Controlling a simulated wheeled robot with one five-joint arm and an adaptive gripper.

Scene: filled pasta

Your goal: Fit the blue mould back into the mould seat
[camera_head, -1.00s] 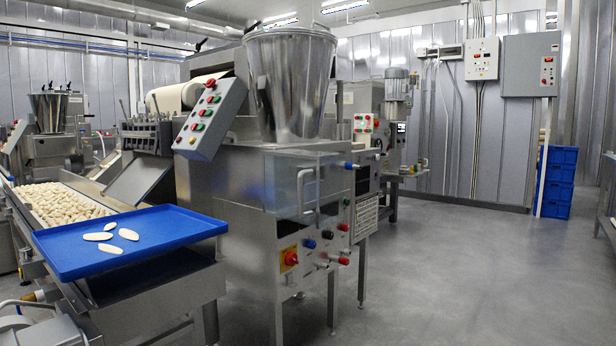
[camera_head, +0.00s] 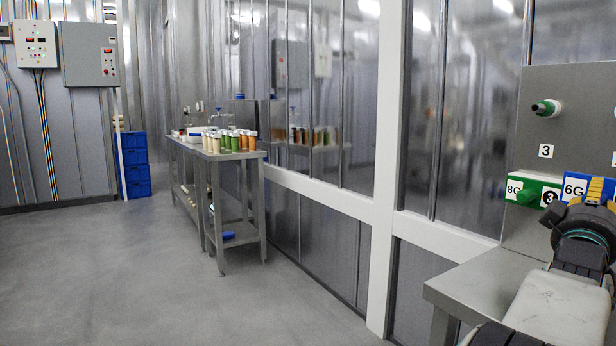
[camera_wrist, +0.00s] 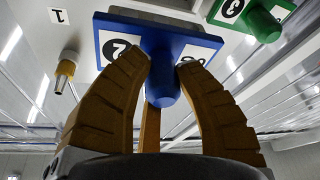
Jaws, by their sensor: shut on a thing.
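The blue mould (camera_wrist: 160,42) has a round blue handle, and its white label with a black number 2 shows in the wrist view. In the head view it is at the right edge, with a 6G label (camera_head: 575,187). My gripper (camera_wrist: 163,72) is shut on the handle, with its orange-yellow fingers on either side. The mould is in front of the grey panel (camera_head: 575,105), beside the green mould. The mould seat is hidden behind it, and I cannot tell whether they touch.
The green mould (camera_head: 533,188), labelled 8G, is on the panel just left of the blue one; it also shows in the wrist view (camera_wrist: 263,20). A peg (camera_head: 546,108) sticks out above it. A steel bench (camera_head: 465,290) stands below. The floor (camera_head: 170,285) at left is clear.

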